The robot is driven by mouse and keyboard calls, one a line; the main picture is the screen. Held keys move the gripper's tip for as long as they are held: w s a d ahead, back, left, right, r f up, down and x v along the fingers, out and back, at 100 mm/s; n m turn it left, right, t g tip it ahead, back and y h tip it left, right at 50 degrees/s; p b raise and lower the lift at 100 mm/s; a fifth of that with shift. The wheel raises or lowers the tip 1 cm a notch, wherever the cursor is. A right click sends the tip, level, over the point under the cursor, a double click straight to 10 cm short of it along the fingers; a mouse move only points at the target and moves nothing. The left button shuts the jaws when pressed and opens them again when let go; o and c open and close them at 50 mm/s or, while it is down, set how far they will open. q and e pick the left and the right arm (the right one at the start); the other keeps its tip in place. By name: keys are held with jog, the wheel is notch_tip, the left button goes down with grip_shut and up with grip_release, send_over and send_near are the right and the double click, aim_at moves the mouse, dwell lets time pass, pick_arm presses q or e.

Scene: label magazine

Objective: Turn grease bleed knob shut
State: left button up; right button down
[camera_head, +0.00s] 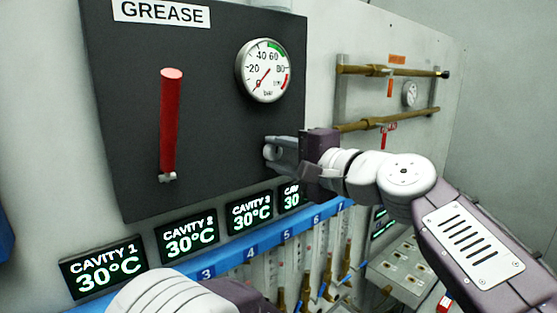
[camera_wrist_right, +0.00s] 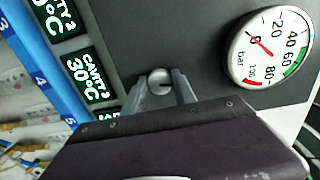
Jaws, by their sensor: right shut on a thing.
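The grease bleed knob (camera_wrist_right: 159,82) is a small round silver knob on the dark grease panel (camera_head: 120,120), below the pressure gauge. My right gripper (camera_head: 270,152) is at the panel, with its two fingers on either side of the knob, shut on it. In the right wrist view the fingers (camera_wrist_right: 160,90) also flank the knob, and a dark slot shows on its face. In the head view the fingers mostly hide the knob. The gauge (camera_head: 264,70) has its red needle near 0. My left gripper is not in view; only a white part of my arm shows at the bottom.
A red lever (camera_head: 170,125) stands upright on the panel's left. Several cavity temperature displays (camera_head: 103,267) reading 30°C sit below, above a blue numbered rail (camera_head: 225,268) with tubes and brass fittings. Brass pipes (camera_head: 390,71) run along the wall at right.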

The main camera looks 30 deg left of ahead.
jog(key=shift+n+b, duration=0.3)
jog(key=shift+n, duration=0.6)
jog(key=c, duration=1)
grip_release()
jog(key=shift+a, duration=0.1)
jog(key=shift+c, duration=0.2)
jog(key=shift+s+d+f+b, duration=0.1)
jog(key=shift+d+b, duration=0.3)
jog(key=b+v, duration=0.3)
jog(key=v, duration=0.5)
jog(key=shift+s, duration=0.1)
